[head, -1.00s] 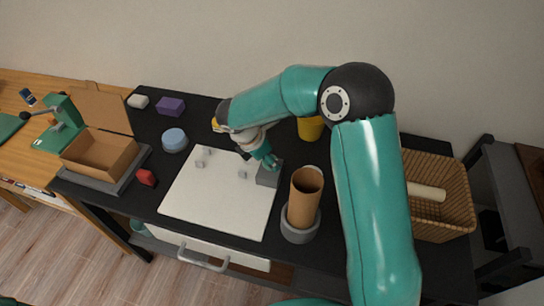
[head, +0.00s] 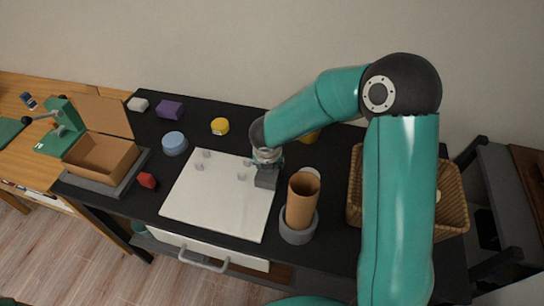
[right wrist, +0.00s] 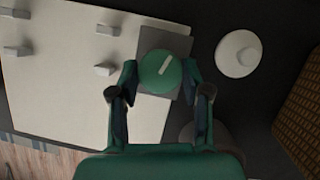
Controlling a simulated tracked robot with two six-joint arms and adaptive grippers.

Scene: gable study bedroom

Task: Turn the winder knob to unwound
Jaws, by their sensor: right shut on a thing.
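The winder knob (right wrist: 158,73) is a round green disc with a white bar mark, on top of a grey block (right wrist: 180,42) at the white board's corner. In the right wrist view the bar slants up to the right. My right gripper (right wrist: 161,78) has a finger on each side of the knob and is shut on it. In the head view the gripper (head: 268,164) comes down onto the grey block (head: 266,181) and hides the knob. My left gripper is not in view.
The white board (head: 215,215) carries several small pegs. A brown tube (head: 302,200) in a grey holder stands close right of the block, with a white disc (right wrist: 239,53) nearby. A wicker basket (head: 448,205) is farther right. A yellow piece (head: 220,126) lies behind the board.

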